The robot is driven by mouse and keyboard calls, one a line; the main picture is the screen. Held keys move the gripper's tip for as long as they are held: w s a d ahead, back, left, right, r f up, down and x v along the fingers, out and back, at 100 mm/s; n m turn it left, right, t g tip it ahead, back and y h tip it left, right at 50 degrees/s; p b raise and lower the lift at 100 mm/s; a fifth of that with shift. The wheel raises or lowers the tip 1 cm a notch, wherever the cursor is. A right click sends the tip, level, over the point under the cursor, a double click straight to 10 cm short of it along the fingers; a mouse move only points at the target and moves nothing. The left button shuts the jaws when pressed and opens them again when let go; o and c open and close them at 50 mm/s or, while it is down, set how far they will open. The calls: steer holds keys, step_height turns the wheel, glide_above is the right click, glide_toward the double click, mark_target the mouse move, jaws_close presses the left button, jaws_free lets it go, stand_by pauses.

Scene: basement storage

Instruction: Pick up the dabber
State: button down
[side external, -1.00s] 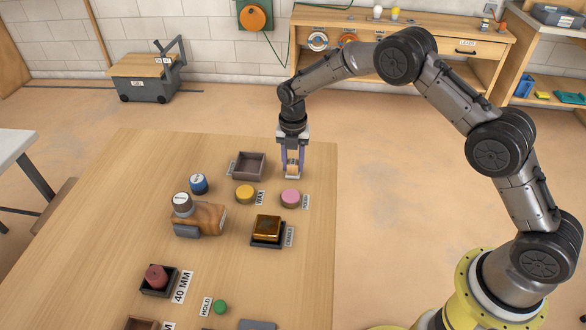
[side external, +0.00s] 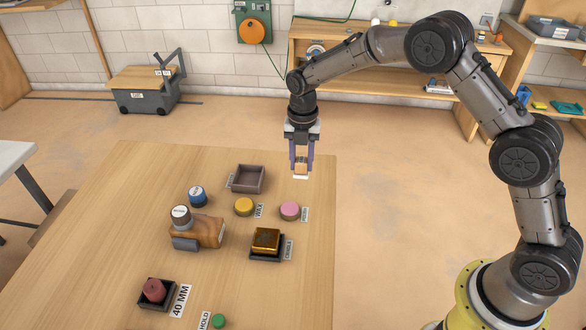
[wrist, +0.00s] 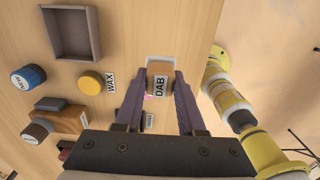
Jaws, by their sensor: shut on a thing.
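The dabber (wrist: 160,68) is a small wooden block with a pale edge and a label reading DAB in the wrist view. It sits between the two purple fingers of my gripper (wrist: 159,88), which are shut on its sides. In the side view my gripper (side external: 301,163) points down near the table's far right corner. The dabber (side external: 300,164) shows there as a wooden piece with a white underside. It appears to be held above the table, though the gap is hard to judge.
An empty brown tray (side external: 247,179) lies left of my gripper. A yellow disc (side external: 243,207) and a pink disc (side external: 290,211) are nearer the front. A gold block (side external: 266,239), a blue-sided round item (side external: 197,197) and a wooden block (side external: 207,233) stand nearby. Right of the table is open floor.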

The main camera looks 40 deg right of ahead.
steer(key=s+d+r, duration=0.1)
steer(key=s+r, duration=0.4)
steer(key=s, duration=0.5)
steer(key=shift+s+d+r, duration=0.15)
steer(key=shift+s+r, duration=0.1)
steer(key=shift+r, duration=0.15)
steer(key=c, duration=1.1)
jaws_free()
jaws_close()
steer(key=w+a+f, duration=0.4)
steer(key=w+a, duration=0.3)
steer(key=a, duration=0.1)
steer(key=shift+s+f, duration=0.1)
steer(key=shift+f, duration=2.9)
